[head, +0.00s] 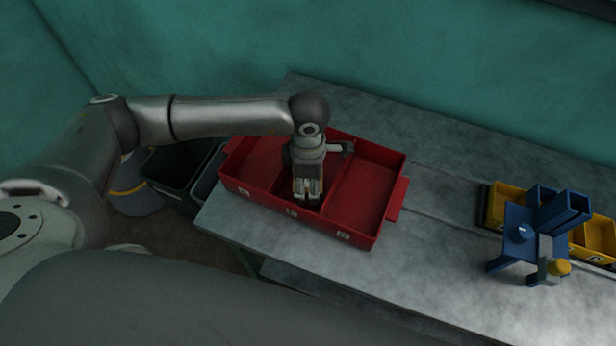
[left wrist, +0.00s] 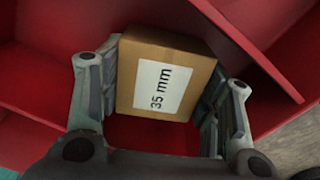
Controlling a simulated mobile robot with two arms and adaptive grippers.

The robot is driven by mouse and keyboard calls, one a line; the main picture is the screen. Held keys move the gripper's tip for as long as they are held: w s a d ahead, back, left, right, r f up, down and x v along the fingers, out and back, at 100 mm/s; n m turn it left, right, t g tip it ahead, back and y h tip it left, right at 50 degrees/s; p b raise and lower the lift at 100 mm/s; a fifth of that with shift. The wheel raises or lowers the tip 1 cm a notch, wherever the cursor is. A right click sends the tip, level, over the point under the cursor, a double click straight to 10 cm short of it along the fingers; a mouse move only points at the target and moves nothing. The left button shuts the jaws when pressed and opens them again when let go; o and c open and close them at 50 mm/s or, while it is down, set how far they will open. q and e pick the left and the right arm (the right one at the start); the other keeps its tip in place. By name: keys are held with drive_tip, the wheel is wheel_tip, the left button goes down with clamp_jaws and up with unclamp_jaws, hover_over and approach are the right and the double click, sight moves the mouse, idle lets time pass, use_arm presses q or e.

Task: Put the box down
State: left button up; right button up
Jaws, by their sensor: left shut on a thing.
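In the left wrist view, a brown cardboard box (left wrist: 165,62) with a white label reading "35 mm" sits between the fingers of my left gripper (left wrist: 162,98), which is shut on it. The box is in or just over the middle compartment of a red divided tray (left wrist: 262,60). In the head view, my left gripper (head: 308,196) points down into the middle compartment of the red tray (head: 360,200). The box is hidden there by the gripper. I cannot tell whether the box touches the tray floor. My right gripper is not in view.
The red tray stands on a grey metal table (head: 440,270), near its left end. A blue stand-like object (head: 525,225) and yellow bins (head: 590,240) are on the right. Dark bins (head: 172,167) stand beside the table on the left. The table between tray and stand is clear.

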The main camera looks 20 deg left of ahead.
use_arm(q)
drive_tip(key=shift+f+b, duration=0.2)
drive_tip(key=shift+b, duration=0.15)
drive_tip(key=o, duration=0.9)
drive_tip(key=shift+r, duration=0.1)
drive_tip(key=shift+o, duration=1.5)
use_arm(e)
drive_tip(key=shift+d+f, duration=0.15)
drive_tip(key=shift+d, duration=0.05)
